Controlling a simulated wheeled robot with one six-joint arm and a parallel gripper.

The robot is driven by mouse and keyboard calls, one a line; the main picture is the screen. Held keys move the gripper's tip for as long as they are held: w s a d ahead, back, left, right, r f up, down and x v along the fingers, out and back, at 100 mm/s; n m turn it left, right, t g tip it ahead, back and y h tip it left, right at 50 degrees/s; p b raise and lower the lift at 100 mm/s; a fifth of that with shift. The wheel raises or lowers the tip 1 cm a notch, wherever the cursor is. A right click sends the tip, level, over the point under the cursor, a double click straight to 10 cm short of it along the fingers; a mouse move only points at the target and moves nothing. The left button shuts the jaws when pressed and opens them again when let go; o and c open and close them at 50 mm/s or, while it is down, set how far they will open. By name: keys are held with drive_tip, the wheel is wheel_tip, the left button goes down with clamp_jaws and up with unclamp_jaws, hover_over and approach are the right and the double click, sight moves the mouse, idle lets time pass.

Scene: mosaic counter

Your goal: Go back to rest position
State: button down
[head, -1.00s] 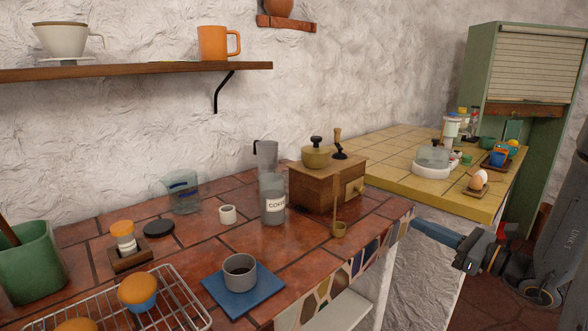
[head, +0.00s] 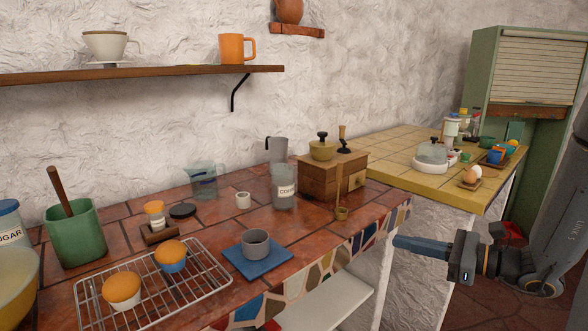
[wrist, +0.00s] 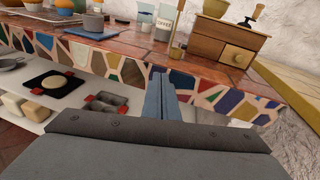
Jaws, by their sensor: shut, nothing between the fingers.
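My gripper (head: 398,243) is at the right in the head view, in front of the counter's right end and clear of it. Its blue fingers are together with nothing between them. In the wrist view the closed fingers (wrist: 162,98) point at the counter's mosaic front edge (wrist: 130,72). My arm reaches in from the right side of the head view.
On the tiled counter (head: 215,225) stand a wooden coffee grinder (head: 330,182), a coffee jar (head: 284,188), a grey cup on a blue mat (head: 240,266), and a wire rack with muffins (head: 205,297). A yellow-tiled counter (head: 400,167) lies beyond. An open shelf (wrist: 60,100) runs below the edge.

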drive_tip(key=s+a+f+n+g+h, duration=0.3)
drive_tip(key=s+a+n+g, duration=0.7)
drive_tip(key=s+a, duration=0.25)
drive_tip(key=s+d+n+h+p, duration=0.1)
drive_tip(key=s+d+n+h, duration=0.4)
drive_tip(key=n+h, duration=0.5)
drive_tip(key=s+f+n, duration=0.1)
drive_tip(key=n, duration=0.3)
drive_tip(key=shift+s+d, duration=0.2)
